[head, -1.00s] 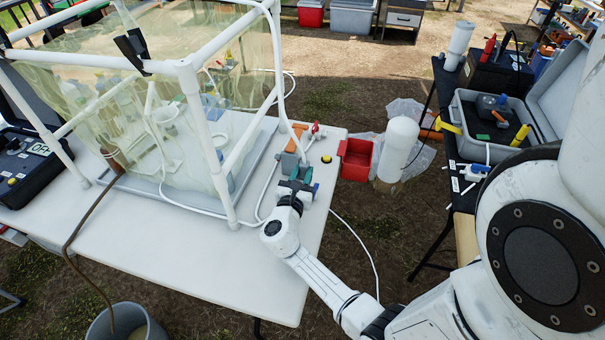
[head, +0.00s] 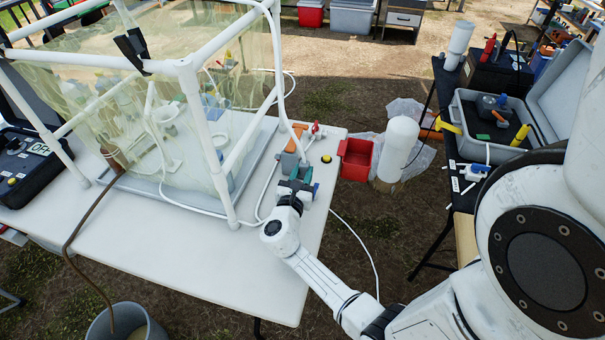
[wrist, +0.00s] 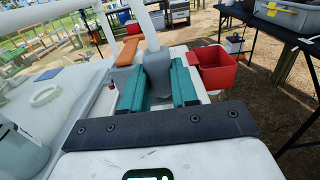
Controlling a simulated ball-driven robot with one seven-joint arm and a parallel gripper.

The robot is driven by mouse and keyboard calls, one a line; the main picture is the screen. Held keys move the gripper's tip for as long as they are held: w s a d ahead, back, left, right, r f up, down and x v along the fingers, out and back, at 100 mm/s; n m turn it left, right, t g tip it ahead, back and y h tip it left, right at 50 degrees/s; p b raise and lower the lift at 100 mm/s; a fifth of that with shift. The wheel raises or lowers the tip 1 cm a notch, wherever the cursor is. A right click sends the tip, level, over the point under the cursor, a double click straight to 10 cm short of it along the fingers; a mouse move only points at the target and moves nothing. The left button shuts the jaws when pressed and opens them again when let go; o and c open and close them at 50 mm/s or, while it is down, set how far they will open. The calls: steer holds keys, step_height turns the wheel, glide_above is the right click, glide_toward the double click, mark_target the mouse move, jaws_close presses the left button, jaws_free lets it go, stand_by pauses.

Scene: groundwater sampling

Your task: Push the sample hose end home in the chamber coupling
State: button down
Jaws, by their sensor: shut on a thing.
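My gripper (head: 301,180) is low over the right edge of the white table. In the wrist view its two teal fingers (wrist: 158,88) are closed on the sides of a grey piece, which I take for the sample hose end (wrist: 157,66). A white hose (wrist: 144,18) appears to run down to it. In the head view a white hose (head: 280,92) comes down from the chamber frame to a grey fitting (head: 289,160) with an orange handle (head: 298,131), just beyond the fingers. I cannot make out the coupling mouth or how deep the end sits.
The clear-walled chamber (head: 200,100) with a white pipe frame stands to the left. A red tap (head: 316,130) and a yellow button (head: 326,159) are near the fitting. A red bin (head: 355,158) stands beyond the table edge. The table front (head: 190,260) is clear.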

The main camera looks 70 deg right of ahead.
steer(key=shift+f+b, duration=1.55)
steer(key=shift+f, duration=0.1)
stand_by(0.5)
steer(key=shift+s+a+f, duration=0.1)
steer(key=shift+f, duration=0.2)
steer(key=shift+s+a+f+b, duration=0.2)
steer(key=shift+f+b, duration=0.4)
steer(key=shift+b, duration=0.2)
steer(key=shift+w+d+r+p, duration=0.1)
steer(key=shift+r+p, duration=0.15)
steer(key=shift+p, duration=0.1)
steer(key=shift+w+d+r+p, duration=0.1)
steer(key=shift+d+r+p, duration=0.15)
steer(key=shift+r+p, duration=0.35)
steer(key=shift+w+r, duration=0.1)
steer(key=shift+r, duration=0.3)
stand_by(0.6)
steer(key=shift+f, duration=0.4)
stand_by(0.4)
steer(key=shift+a+f+b, duration=0.1)
steer(key=shift+f+b, duration=0.05)
steer(key=shift+b, duration=0.25)
